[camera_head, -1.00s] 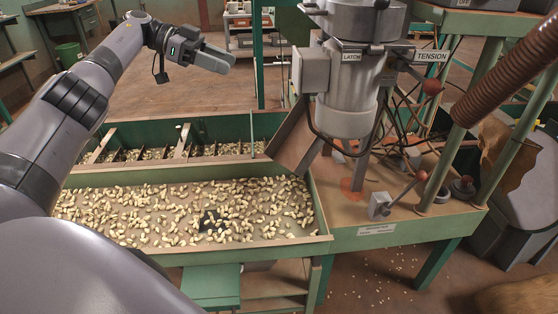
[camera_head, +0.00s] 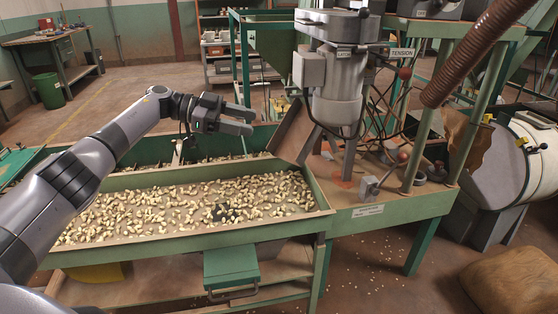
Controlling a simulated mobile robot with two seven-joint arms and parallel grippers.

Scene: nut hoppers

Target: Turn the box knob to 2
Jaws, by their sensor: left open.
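My left gripper (camera_head: 240,119) is open and empty, held above the back of the nut trough, left of the machine. A grey box (camera_head: 309,69) is fixed to the left side of the grey machine (camera_head: 340,95), to the right of my gripper and apart from it. I cannot make out a knob or numbers on the box's visible faces. My right gripper is not in view.
The front trough (camera_head: 190,241) holds many pale nuts and a dark object. A tilted chute (camera_head: 293,132) stands between my gripper and the machine. Cables and a brown ribbed hose (camera_head: 475,52) are at the right. Open floor lies behind.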

